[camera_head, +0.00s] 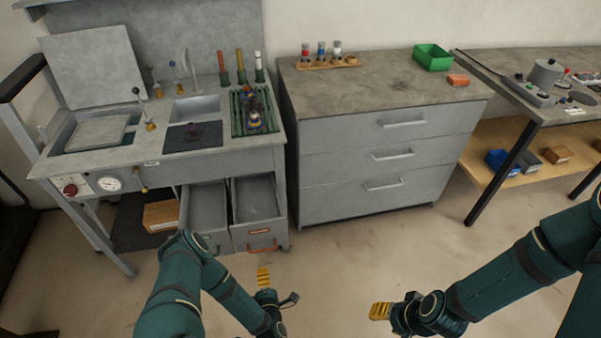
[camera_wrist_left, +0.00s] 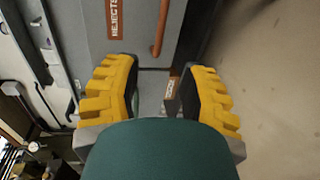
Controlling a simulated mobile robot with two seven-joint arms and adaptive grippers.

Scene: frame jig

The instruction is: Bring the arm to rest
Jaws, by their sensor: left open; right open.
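My left gripper (camera_head: 272,283) is low in front of the workbench, below the pulled-out drawers. In the left wrist view its two yellow ribbed fingers (camera_wrist_left: 162,90) stand apart with nothing held between them. A grey drawer front with a "REJECTS" label (camera_wrist_left: 114,18) and a copper-coloured handle (camera_wrist_left: 160,28) shows beyond the fingers. My right gripper (camera_head: 385,312) is over the open floor at the lower middle right; one yellow finger shows, and I see nothing held in it.
Two drawers, left (camera_head: 206,208) and right (camera_head: 255,198), stand pulled out under the workbench (camera_head: 110,158). A grey cabinet (camera_head: 375,160) with shut drawers stands to their right. A side table (camera_head: 480,65) is at the far right. The floor (camera_head: 340,260) between is clear.

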